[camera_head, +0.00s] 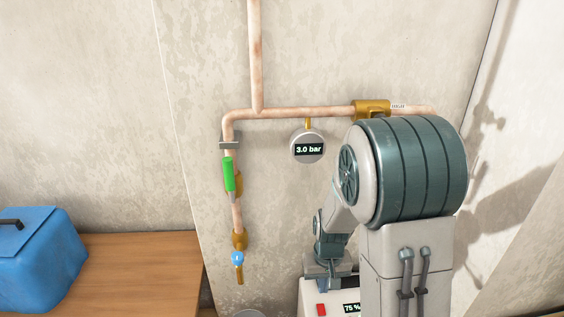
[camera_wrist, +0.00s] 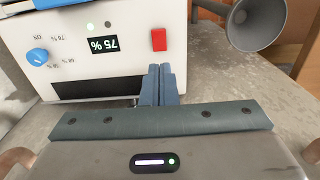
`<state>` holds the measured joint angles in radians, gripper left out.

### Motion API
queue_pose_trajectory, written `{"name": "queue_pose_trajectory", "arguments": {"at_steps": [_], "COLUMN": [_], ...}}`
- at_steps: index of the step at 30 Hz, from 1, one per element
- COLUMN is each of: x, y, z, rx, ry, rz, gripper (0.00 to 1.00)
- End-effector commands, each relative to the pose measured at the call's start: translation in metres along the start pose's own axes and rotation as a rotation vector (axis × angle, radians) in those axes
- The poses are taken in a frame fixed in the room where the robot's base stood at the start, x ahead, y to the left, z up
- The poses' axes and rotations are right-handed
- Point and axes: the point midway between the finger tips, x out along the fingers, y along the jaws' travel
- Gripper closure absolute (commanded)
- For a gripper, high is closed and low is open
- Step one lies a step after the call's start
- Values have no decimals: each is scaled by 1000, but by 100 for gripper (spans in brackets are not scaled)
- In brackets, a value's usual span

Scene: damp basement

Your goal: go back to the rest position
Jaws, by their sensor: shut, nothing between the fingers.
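My gripper (camera_wrist: 162,84) is shut and empty in the wrist view, with its two blue-grey fingers together. It is in front of a white box (camera_wrist: 120,30) with a dark display reading 75 %, a red switch (camera_wrist: 158,39) and a blue knob (camera_wrist: 37,57). In the head view my arm reaches down toward this box (camera_head: 312,295), which stands low in the picture. My arm hides much of the box, and my fingertips cannot be made out there.
A copper pipe (camera_head: 255,60) runs along the wall with a gauge (camera_head: 308,147) reading 3.0 bar and a green-handled valve (camera_head: 228,174). A blue toolbox (camera_head: 40,262) stands on a wooden surface (camera_head: 140,270) at left. A grey funnel (camera_wrist: 256,24) is right of the box.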

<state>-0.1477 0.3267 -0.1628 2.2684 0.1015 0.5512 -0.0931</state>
Motion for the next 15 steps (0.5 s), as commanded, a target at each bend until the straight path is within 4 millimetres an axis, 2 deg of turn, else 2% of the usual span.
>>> {"name": "queue_pose_trajectory", "arguments": {"at_steps": [4,7,15], "x": [-23,-50,-120], "y": [-1,-3,-4], "z": [6,15,56], "rx": [0,0,-6], "ry": [27,59,154], "rz": [-12,-25,-41], "gripper": [100,100,100]}}
